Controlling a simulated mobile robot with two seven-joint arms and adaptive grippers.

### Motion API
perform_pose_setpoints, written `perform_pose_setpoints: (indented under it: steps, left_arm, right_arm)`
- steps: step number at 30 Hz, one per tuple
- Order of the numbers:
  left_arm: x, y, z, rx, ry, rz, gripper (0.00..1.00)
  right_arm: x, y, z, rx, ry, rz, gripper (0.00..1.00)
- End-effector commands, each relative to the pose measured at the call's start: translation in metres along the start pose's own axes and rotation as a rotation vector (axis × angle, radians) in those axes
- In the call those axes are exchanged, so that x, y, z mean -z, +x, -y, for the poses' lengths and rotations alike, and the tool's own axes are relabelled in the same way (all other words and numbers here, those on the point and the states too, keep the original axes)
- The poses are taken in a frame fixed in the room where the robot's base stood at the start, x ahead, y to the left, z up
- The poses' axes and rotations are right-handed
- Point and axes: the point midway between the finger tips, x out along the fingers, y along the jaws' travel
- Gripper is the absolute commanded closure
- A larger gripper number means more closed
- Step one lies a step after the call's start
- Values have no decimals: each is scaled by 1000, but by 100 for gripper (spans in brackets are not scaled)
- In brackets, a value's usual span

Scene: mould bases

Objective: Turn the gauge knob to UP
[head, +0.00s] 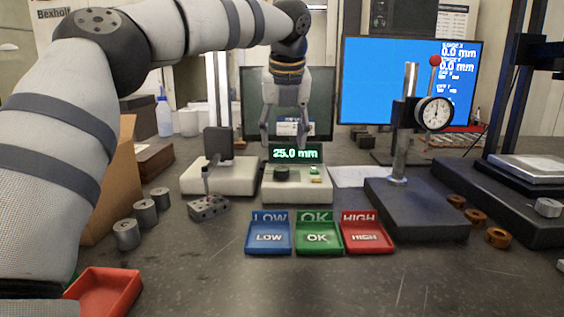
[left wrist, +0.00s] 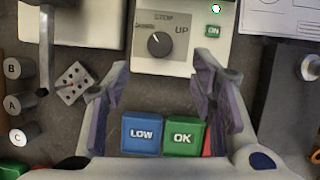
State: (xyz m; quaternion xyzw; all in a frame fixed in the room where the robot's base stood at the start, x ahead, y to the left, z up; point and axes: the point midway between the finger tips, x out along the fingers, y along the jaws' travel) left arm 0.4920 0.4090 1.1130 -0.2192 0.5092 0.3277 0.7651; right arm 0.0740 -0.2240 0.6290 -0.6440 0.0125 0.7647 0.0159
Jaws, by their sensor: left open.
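The gauge box (head: 297,190) is pale, with a green display reading 25.0 mm. Its dark round knob (head: 282,173) is on the front top face. In the left wrist view the knob (left wrist: 159,44) sits on a grey plate marked STOP at the top and UP at the right. Its small white mark points up and slightly left, not at UP. My left gripper (head: 284,138) is open, pointing down above and behind the knob in the head view. In the left wrist view its fingers (left wrist: 160,68) are apart with nothing between them. My right gripper is not in view.
Blue LOW (head: 269,251), green OK (head: 317,250) and red HIGH (head: 366,250) trays lie in front. A pale-based stand (head: 218,178) and a drilled block (head: 208,207) are left. A dial gauge stand (head: 415,215) is right. Metal cylinders (head: 145,213) stand at left.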

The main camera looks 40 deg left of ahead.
Motion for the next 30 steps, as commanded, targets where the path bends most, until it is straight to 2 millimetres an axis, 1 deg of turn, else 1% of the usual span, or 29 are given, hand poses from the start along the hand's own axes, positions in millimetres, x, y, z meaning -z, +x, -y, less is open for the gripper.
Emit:
perform_pose_setpoints:
  steps: [1,3,6,9,13,20,21,23,24,26,27,30]
  left_arm:
    - [1,16,-1,-4,2,-6,49]
    - [1,34,-1,-4,1,-4,49]
    - [1,57,-1,-4,1,-4,49]
    - [1,74,0,-3,0,-3,49]
    - [0,84,0,-1,0,-1,49]
    - [0,85,0,0,0,0,49]
    - [0,85,0,0,0,0,51]
    - [0,85,0,0,0,0,65]
    - [0,85,0,0,0,0,74]
    - [0,85,0,0,0,0,88]
    - [0,85,0,0,0,0,97]
    - [0,85,0,-1,0,0,97]
  right_arm:
    - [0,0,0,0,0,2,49]
    - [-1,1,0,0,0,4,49]
    - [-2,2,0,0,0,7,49]
    - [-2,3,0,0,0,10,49]
    - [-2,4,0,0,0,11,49]
    - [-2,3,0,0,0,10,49]
    - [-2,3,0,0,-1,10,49]
    - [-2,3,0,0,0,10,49]
    - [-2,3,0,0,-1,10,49]
    - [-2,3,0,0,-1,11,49]
    - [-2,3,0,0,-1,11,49]
    - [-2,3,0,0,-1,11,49]
